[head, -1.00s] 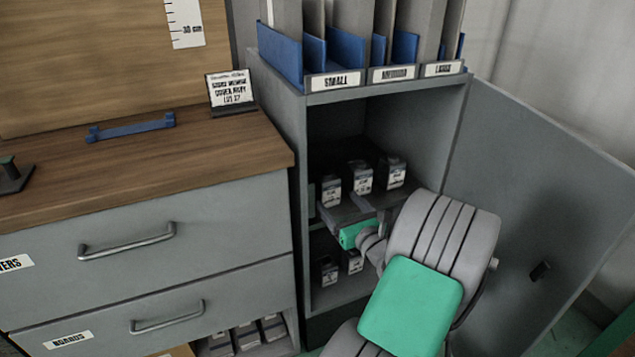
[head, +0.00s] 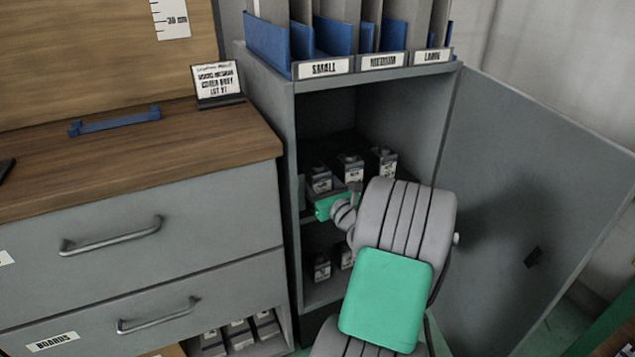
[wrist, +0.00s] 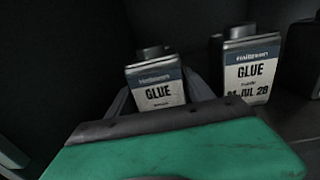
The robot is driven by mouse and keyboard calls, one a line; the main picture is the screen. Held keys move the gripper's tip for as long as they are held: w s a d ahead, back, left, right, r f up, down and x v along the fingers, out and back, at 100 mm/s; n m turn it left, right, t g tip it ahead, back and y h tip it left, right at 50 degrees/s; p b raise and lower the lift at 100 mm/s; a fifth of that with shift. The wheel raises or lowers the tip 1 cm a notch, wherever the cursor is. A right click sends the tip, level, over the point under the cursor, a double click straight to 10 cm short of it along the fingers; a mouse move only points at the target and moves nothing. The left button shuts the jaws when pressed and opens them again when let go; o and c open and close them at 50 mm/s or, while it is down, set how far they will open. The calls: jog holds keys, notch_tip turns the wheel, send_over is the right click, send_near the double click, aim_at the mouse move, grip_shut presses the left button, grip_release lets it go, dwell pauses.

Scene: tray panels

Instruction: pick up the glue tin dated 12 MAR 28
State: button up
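Several glue tins stand on the cabinet's upper shelf; in the head view I see a left tin (head: 320,180), a middle tin (head: 350,168) and a right tin (head: 385,161). In the wrist view a tin labelled GLUE (wrist: 155,86) stands ahead of my gripper (wrist: 158,98), between its two grey fingers, which are open. Its date is hidden behind the green gripper body. The tin to its right (wrist: 250,75) reads JUL 28, with the day partly covered. My gripper in the head view (head: 342,196) is at the shelf front, its fingers mostly hidden.
The cabinet door (head: 540,190) stands open at the right. More tins (head: 322,268) stand on the lower shelf. Cabinet walls lie close around the shelf. Drawers and a wooden worktop (head: 130,160) are at the left. Labelled blue holders (head: 335,38) sit on top.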

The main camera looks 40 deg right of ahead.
grip_shut()
dwell(0.4)
jog(key=shift+r, duration=0.1)
